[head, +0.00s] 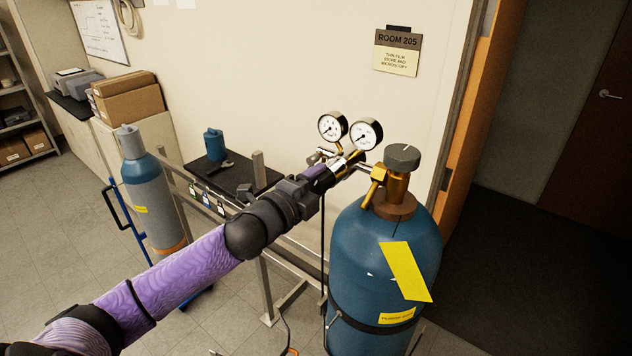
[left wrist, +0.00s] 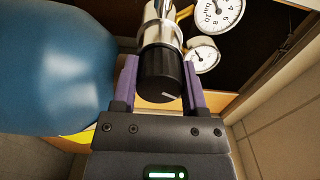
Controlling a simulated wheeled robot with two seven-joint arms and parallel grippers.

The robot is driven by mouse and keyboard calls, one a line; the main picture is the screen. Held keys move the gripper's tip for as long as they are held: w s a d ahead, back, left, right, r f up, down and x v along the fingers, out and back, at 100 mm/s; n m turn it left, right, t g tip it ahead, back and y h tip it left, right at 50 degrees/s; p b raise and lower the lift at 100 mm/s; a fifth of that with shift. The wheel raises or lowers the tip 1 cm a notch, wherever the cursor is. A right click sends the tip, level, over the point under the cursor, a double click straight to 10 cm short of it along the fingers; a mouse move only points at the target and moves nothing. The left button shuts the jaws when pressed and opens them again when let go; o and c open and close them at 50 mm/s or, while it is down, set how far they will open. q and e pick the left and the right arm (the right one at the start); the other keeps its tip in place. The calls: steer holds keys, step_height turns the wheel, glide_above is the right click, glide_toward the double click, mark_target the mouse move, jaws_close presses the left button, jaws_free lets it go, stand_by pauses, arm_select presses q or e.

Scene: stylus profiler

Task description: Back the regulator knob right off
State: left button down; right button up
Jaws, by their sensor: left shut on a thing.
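The regulator knob (left wrist: 161,76) is a black cylinder with a white mark, in the left wrist view. It sits on the end of the silver regulator body (left wrist: 160,24). My left gripper (left wrist: 161,88) has a purple finger on each side of the knob and is shut on it. In the head view my left gripper (head: 324,174) reaches the regulator and mostly hides the knob. Two round gauges, a left one (head: 332,126) and a right one (head: 366,134), stand above the regulator. My right gripper is not in view.
The blue cylinder (head: 352,255) with a grey-topped brass valve (head: 403,157) stands strapped at right. A metal rail frame (head: 265,283) and a black shelf (head: 240,176) lie behind my left arm. Another cylinder (head: 150,205) stands on a blue trolley at left.

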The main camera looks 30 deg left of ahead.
arm_select(q)
steer(key=n, duration=0.4)
steer(key=shift+f+n, duration=0.1)
steer(key=shift+n, duration=0.2)
stand_by(0.4)
steer(key=shift+c, duration=0.6)
jaws_free()
steer(key=shift+s, duration=0.1)
steer(key=shift+s+f, duration=0.1)
steer(key=shift+s, duration=0.2)
steer(key=s+b, duration=0.2)
steer(key=s, duration=0.7)
steer(key=shift+a, duration=0.4)
